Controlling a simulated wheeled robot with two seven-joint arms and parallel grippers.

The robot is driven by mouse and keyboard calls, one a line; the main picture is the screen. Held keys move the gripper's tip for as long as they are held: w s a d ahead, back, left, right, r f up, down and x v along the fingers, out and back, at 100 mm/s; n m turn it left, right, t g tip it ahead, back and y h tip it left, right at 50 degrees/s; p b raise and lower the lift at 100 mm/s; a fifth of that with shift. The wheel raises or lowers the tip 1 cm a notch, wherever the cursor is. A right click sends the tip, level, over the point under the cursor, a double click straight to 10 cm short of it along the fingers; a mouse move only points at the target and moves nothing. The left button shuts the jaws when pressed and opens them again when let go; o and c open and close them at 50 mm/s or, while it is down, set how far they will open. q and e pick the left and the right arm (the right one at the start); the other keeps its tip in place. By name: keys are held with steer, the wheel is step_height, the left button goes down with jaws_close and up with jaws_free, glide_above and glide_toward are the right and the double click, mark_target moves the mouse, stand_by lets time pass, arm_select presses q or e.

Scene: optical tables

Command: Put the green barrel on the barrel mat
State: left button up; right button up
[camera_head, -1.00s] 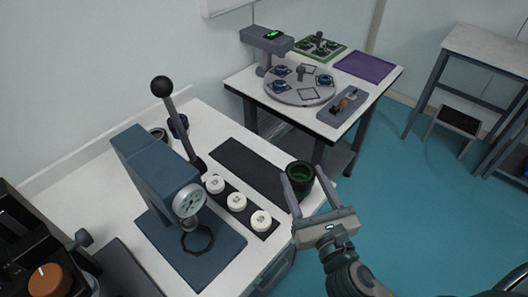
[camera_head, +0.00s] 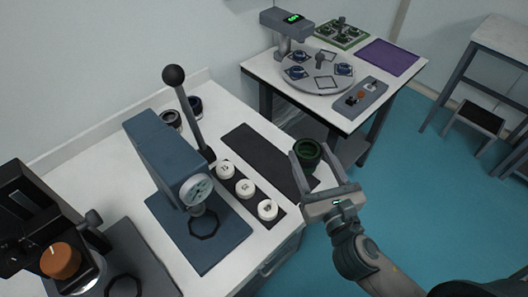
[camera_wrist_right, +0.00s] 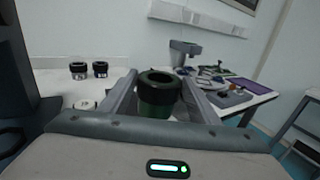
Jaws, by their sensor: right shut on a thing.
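The green barrel (camera_head: 307,153) is dark green with a black rim and an open top. My right gripper (camera_head: 309,156) is shut on it, one finger on each side, and holds it upright. In the right wrist view the barrel (camera_wrist_right: 159,96) sits between the two fingers. In the head view it appears over the far right edge of a long black mat (camera_head: 262,158), likely the barrel mat, on the white bench. Its height above the bench is hard to tell. The mat looks bare, its right end partly hidden by gripper and barrel. My left gripper is not in view.
A blue press (camera_head: 165,160) with a tall lever (camera_head: 188,110) stands left of the mat. White numbered caps (camera_head: 245,188) sit on a dark strip before the mat. Two dark round parts (camera_head: 171,119) stand behind the lever. A second table (camera_head: 350,118) with a turntable (camera_head: 317,76) stands beyond.

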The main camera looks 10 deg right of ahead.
mark_target(303, 147)
steer(key=shift+w+a+r+n+y+p, duration=0.2)
steer(key=shift+w+y+p, duration=0.1)
steer(key=shift+w, duration=0.1)
steer(key=shift+w+a+r+n+y+p, duration=0.15)
steer(key=shift+w+r+y+p, duration=0.1)
steer(key=shift+w+p, duration=0.15)
steer(key=shift+w+a+r+n+y+p, duration=0.15)
steer(key=shift+w+r+y+p, duration=0.1)
steer(key=shift+w, duration=0.2)
steer(key=shift+w+a+f+y, duration=0.1)
steer(key=shift+w+f+y, duration=0.2)
steer(key=shift+w, duration=0.25)
arm_select(q)
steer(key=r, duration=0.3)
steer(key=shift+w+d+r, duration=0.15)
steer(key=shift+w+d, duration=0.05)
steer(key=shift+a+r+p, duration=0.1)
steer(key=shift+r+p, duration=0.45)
steer(key=shift+p, duration=0.2)
arm_select(e)
steer(key=w+a+f, duration=0.6)
steer(key=w+f, duration=0.1)
steer(key=w, duration=0.2)
steer(key=shift+w+a, duration=0.3)
steer(key=shift+a, duration=0.05)
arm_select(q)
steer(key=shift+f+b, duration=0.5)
arm_select(e)
steer(key=shift+f, duration=2)
